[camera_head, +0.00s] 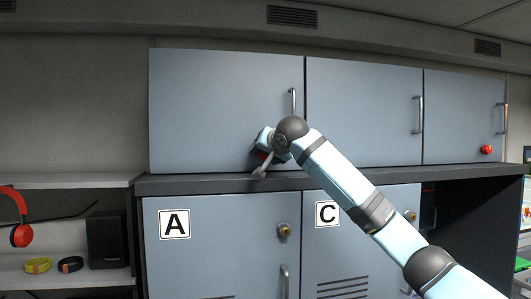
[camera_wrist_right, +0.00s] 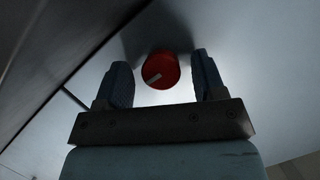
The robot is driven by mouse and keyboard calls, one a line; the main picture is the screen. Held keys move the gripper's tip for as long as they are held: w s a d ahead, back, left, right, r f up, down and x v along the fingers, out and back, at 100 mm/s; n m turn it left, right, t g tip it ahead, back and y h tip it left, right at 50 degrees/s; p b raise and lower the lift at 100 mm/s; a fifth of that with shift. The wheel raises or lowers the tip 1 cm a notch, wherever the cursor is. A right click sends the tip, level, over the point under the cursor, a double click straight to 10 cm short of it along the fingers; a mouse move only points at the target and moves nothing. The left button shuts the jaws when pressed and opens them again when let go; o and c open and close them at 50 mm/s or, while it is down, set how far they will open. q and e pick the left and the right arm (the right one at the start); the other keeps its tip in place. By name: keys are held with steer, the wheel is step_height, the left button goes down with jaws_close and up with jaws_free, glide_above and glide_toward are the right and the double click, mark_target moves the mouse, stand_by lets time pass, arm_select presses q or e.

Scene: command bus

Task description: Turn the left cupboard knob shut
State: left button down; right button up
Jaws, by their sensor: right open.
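The left cupboard knob is a red round knob (camera_wrist_right: 161,71) with a pale mark running diagonally across its face. In the right wrist view it sits between the two dark fingers of my right gripper (camera_wrist_right: 160,66), with a visible gap on each side. In the head view my right gripper (camera_head: 261,158) is at the lower right of the left upper cupboard door (camera_head: 220,105) and hides most of the knob. The right gripper is open. The left upper door looks closed. My left gripper is not in view.
Two more upper doors with bar handles stand to the right; a red knob (camera_head: 487,150) is on the far right one. A dark ledge (camera_head: 200,184) runs below the doors. Lower lockers carry labels A (camera_head: 174,224) and C (camera_head: 327,214). Shelves are at left.

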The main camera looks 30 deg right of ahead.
steer(key=c, duration=0.9)
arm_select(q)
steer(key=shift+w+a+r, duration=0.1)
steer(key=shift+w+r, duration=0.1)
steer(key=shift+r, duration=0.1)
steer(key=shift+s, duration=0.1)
arm_select(e)
steer(key=shift+a+n, duration=0.1)
steer(key=shift+n, duration=0.2)
steer(key=shift+n+g+h, duration=0.3)
steer(key=shift+n+h, duration=0.3)
steer(key=shift+n, duration=0.1)
steer(key=n+h, duration=0.1)
steer(key=n+g+h, duration=0.1)
steer(key=n, duration=0.1)
steer(key=shift+w+a+n+h, duration=0.1)
steer(key=shift+a+n+h, duration=0.05)
steer(key=shift+n+h, duration=0.15)
steer(key=n+h, duration=0.2)
steer(key=n, duration=0.2)
steer(key=shift+h, duration=0.4)
steer(key=shift+a+f+n+h, duration=0.1)
steer(key=shift+n+h, duration=0.5)
steer(key=shift+n, duration=0.7)
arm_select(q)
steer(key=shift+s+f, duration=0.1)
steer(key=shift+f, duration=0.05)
arm_select(e)
steer(key=shift+n, duration=0.3)
